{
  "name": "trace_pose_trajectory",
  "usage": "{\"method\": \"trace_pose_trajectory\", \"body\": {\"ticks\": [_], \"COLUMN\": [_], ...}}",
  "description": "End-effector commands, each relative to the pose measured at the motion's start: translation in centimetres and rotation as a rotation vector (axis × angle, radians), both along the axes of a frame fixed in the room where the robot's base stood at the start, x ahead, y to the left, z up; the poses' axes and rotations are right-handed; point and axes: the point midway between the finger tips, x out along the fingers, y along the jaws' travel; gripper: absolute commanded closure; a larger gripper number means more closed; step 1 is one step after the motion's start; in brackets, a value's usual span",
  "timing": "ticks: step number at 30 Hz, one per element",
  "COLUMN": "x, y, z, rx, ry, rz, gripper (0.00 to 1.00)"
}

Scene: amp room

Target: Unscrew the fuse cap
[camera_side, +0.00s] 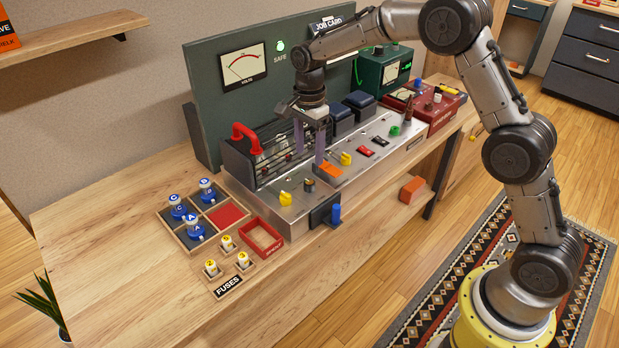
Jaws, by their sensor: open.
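My gripper (310,158) points down over the amplifier chassis (330,186), with its two fingers apart and nothing seen between them. A small dark round cap (309,185) stands on the chassis top just below the fingertips; it may be the fuse cap, but it is too small to be sure. It looks seated on the panel, and the fingers appear above it and not around it. Three fuses (227,243) with white bodies and yellow tops stand in holders by the FUSES label (229,286) at the front left.
Yellow knobs (286,199), an orange switch (331,170) and a red handle (246,138) surround the work area. An empty red tray (279,252) and a compartment box (180,238) with blue-topped tubes lie left. A green meter panel (215,118) rises behind. The table's left end is clear.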

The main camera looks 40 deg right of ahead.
Motion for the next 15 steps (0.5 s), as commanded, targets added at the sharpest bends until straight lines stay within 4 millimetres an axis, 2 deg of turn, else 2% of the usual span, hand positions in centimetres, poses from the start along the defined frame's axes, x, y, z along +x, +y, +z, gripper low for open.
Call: {"method": "trace_pose_trajectory", "body": {"ticks": [1, 9, 15], "x": [-0.1, -0.1, -0.1], "y": [0.0, 0.0, 0.0], "z": [-1.2, -6.3, -8.5], "rx": [0.000, 0.000, 0.000], "ry": [0.006, 0.005, 0.002], "rz": [0.000, 0.000, 0.000], "gripper": [0.34, 0.34, 0.34]}}
